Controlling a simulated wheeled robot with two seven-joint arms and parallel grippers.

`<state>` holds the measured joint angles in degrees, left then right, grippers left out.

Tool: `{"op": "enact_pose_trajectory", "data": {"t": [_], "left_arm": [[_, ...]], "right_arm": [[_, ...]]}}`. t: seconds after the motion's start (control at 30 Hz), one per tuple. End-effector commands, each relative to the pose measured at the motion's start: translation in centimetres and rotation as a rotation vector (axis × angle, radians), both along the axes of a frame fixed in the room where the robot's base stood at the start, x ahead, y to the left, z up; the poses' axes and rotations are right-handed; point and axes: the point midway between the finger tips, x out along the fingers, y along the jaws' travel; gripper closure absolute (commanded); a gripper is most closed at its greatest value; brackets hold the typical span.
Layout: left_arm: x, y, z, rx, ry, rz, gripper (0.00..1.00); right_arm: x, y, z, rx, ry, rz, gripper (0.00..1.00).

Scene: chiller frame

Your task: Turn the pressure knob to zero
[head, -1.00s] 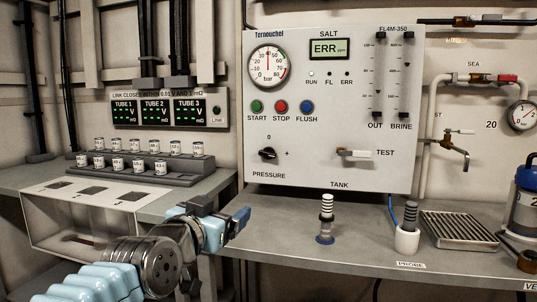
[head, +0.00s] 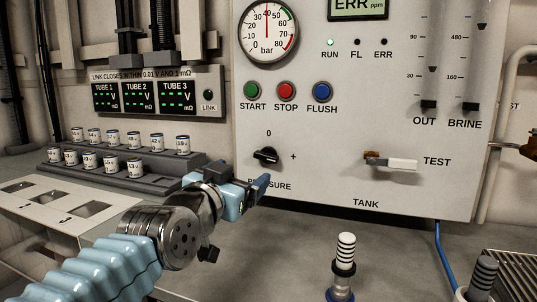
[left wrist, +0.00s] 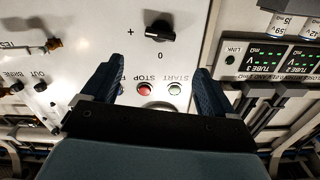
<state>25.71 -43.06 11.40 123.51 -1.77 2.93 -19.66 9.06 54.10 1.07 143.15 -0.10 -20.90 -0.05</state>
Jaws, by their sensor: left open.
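The black pressure knob (head: 266,156) is on the white panel, below a "0" mark and left of a "+" mark. Its grip bar lies roughly sideways, not in line with the "0"; which end is the pointer is unclear. My left gripper (head: 243,182) is just below the knob in the head view and covers part of the "PRESSURE" label. In the left wrist view, where the panel appears upside down, the knob (left wrist: 160,33) shows beyond and between the two spread fingers (left wrist: 157,75). The left gripper is open and empty, apart from the knob. My right gripper is out of view.
The pressure gauge (head: 268,31) has its needle near straight up. START (head: 251,91), STOP (head: 286,91) and FLUSH (head: 322,92) buttons sit above the knob. A TEST lever (head: 392,163) sticks out to the right. A vial rack (head: 110,165) stands at left; a striped-top probe (head: 344,262) stands on the counter.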

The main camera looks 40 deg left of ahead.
Motion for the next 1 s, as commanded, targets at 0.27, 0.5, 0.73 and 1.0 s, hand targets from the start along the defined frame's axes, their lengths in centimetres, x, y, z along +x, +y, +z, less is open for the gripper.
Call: {"op": "enact_pose_trajectory", "data": {"t": [0.27, 0.5, 0.73, 1.0], "left_arm": [[5.7, 1.8, 0.1, -0.004, 0.006, -0.002, 0.13], [10.3, 3.3, 0.1, -0.002, 0.003, -0.001, 0.13], [12.2, 3.9, 0.0, -0.001, 0.001, -0.002, 0.13], [12.3, 3.9, 0.0, -0.001, 0.0, -0.002, 0.13]], "right_arm": [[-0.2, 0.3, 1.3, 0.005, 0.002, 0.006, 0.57], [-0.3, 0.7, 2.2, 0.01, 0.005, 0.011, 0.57], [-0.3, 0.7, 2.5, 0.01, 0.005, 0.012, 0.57], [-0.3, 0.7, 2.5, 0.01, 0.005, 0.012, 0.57]]}}
